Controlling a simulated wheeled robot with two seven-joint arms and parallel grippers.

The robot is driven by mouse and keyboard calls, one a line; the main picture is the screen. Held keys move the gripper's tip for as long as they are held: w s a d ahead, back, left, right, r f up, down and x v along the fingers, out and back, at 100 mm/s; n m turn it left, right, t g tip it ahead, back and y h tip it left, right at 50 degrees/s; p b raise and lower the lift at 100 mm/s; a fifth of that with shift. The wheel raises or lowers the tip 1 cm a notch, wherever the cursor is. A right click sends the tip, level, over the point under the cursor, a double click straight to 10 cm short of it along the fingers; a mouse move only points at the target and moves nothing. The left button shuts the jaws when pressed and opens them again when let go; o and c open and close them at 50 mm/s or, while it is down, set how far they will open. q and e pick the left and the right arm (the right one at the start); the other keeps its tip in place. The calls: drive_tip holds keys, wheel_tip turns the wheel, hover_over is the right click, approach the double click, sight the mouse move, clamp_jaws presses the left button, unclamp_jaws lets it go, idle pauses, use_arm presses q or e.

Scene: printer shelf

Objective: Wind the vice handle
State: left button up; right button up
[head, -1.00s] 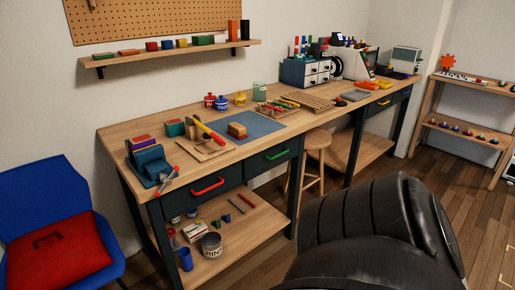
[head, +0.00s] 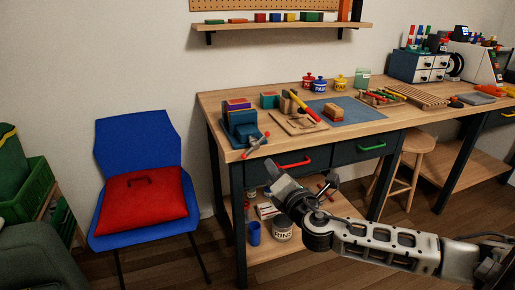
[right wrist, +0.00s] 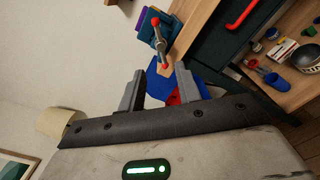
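The blue vice (head: 242,124) stands at the left front corner of the workbench. Its bar handle (head: 255,145), with red ends, sticks out at the front and slants. In the right wrist view the vice (right wrist: 172,26) and its handle (right wrist: 159,42) show beyond the fingers, apart from them. My right gripper (head: 276,177) is in front of the bench, below and to the right of the handle in the head view. In the right wrist view its two fingers (right wrist: 160,82) are spread with nothing between them. My left gripper is not in view.
A blue chair (head: 137,144) with a red cushion (head: 145,197) stands left of the bench. A red drawer handle (head: 293,162) is right of the vice. The lower shelf holds a blue cup (head: 254,233) and a tin (head: 282,230). A stool (head: 417,143) stands farther right.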

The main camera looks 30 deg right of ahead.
sight(258, 146)
drive_tip(key=x, duration=1.4)
drive_tip(key=shift+w, duration=0.2)
clamp_jaws()
